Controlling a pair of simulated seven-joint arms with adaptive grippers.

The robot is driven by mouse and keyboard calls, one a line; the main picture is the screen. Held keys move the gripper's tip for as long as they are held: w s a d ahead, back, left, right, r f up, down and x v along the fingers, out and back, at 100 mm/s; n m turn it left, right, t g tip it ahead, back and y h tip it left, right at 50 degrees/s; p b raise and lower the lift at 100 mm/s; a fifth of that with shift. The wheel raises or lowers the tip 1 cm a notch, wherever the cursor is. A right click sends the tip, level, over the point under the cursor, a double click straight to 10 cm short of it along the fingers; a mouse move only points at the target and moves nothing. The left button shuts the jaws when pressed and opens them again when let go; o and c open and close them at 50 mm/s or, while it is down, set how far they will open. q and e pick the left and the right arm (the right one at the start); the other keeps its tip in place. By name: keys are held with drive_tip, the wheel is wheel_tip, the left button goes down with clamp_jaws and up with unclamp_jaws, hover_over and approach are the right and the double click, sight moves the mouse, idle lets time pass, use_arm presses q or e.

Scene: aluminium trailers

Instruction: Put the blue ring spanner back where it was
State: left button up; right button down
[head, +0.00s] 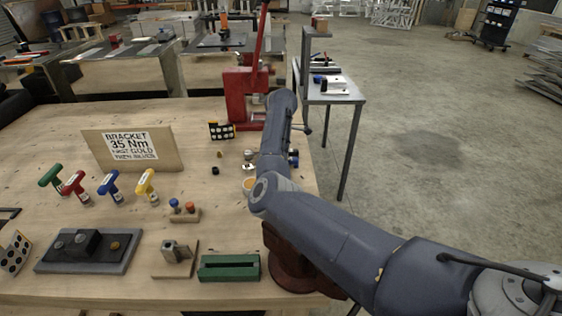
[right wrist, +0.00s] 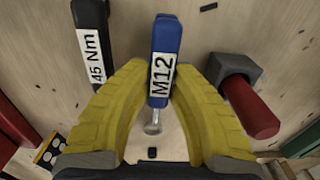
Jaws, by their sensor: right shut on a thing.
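In the right wrist view, a blue handle (right wrist: 167,40) marked M12, which looks like the blue ring spanner, sits between the yellow fingers of my right gripper (right wrist: 160,92). The fingers are shut on it from both sides. Its metal end points down the picture. In the head view my right arm reaches over the bench toward the red press, and its gripper is hidden behind the arm. Whether the spanner touches a support cannot be told. My left gripper is not in view.
A black 45 Nm tool (right wrist: 90,45) lies left of the spanner; a red cylinder in a grey block (right wrist: 238,85) is at its right. A red press (head: 240,95) stands at the bench's back. Coloured T-handle tools (head: 111,186) and a bracket sign (head: 130,148) stand left.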

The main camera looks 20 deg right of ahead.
drive_tip(key=shift+f, duration=0.6)
drive_tip(key=c, duration=1.2)
unclamp_jaws()
drive_tip(key=shift+c, duration=0.2)
drive_tip(key=shift+r, duration=0.1)
